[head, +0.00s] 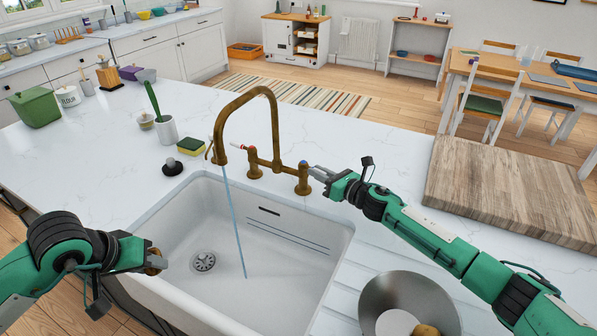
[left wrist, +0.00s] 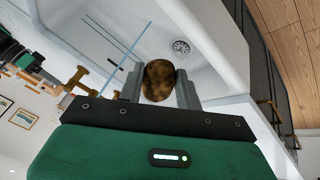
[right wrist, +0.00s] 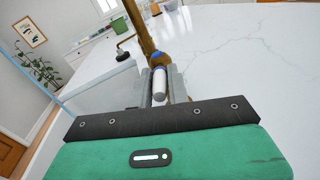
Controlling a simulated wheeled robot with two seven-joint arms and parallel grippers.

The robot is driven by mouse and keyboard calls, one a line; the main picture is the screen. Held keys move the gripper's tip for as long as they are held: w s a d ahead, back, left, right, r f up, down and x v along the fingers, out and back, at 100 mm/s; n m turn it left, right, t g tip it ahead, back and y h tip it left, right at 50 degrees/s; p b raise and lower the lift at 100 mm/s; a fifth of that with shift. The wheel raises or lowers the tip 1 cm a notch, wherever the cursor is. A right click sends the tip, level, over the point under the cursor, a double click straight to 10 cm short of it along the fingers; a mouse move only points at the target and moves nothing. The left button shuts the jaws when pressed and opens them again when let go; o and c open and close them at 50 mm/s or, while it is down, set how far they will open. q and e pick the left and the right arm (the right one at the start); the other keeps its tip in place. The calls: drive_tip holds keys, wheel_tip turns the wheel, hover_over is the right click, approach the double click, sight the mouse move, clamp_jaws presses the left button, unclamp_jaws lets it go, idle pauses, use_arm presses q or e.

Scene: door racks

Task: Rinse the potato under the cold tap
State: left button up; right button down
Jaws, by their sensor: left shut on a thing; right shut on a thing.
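The brown potato (left wrist: 158,80) is between the fingers of my left gripper (left wrist: 158,88). In the head view the potato (head: 155,262) is over the left edge of the white sink (head: 285,215), left of the water. A thin blue stream of water (head: 234,220) falls from the brass tap (head: 274,125) into the sink, apart from the potato. My right gripper (head: 318,173) is shut on the tap's right lever (right wrist: 160,82), which has a blue mark at its base. The other lever has a red mark (head: 240,147).
A metal bowl (head: 375,292) with potatoes stands on the drainboard at the sink's right. A wooden board (head: 510,190) lies on the right counter. A sponge (head: 190,146), a black stopper (head: 172,166) and a brush pot (head: 167,130) stand behind the sink.

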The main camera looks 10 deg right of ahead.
use_arm(q)
drive_tip(key=shift+w+d, duration=0.1)
drive_tip(key=shift+d, duration=0.05)
use_arm(e)
drive_tip(key=shift+f, duration=0.1)
drive_tip(key=c, duration=1.3)
unclamp_jaws()
drive_tip(key=shift+c, duration=0.2)
